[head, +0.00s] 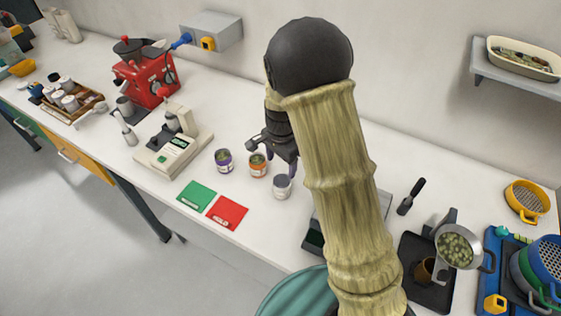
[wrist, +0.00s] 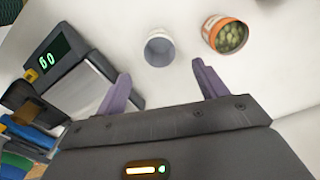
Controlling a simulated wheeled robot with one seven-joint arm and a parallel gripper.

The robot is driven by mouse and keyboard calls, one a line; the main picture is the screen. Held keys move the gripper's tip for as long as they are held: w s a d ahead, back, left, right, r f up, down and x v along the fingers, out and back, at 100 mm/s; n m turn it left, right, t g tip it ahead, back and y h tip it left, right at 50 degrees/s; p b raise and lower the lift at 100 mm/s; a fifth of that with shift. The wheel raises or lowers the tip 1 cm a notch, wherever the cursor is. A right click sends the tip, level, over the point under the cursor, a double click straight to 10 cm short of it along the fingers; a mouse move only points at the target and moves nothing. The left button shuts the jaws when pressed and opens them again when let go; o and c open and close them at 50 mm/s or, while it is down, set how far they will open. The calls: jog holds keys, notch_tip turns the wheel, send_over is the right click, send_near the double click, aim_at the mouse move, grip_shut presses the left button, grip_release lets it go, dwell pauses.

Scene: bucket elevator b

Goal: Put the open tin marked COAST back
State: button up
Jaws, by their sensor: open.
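Three small tins stand in a row on the white bench: a purple-banded open tin (head: 224,162), an orange-banded open tin (head: 258,166) and a plain pale tin (head: 282,188). The labels are too small to read, so I cannot tell which is marked COAST. My gripper (head: 281,168) is open and empty above the bench, close to the orange and pale tins. In the wrist view, the pale tin (wrist: 159,50) looks empty and lies just beyond the gap between my fingers (wrist: 161,76). The orange tin (wrist: 227,36), holding green beans, is beyond the right finger.
A green card (head: 196,196) and a red card (head: 228,212) lie at the bench's front edge. A scale (wrist: 80,85) with a lit display is left of my fingers in the wrist view. A beige machine (head: 172,145) and a red grinder (head: 145,75) stand to the left.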

jog(key=shift+s, duration=0.1)
jog(key=s+d+r+n+t, duration=0.1)
jog(key=s+d+r+n, duration=0.3)
jog(key=s, duration=0.4)
jog(key=s+d+r+n+t, duration=0.1)
jog(key=s+d+r+n, duration=0.4)
jog(key=s, duration=0.3)
jog(key=shift+d+r+n+t, duration=0.15)
jog(key=shift+d+n+t, duration=0.15)
jog(key=shift+d+n, duration=0.45)
jog(key=shift+s, duration=0.1)
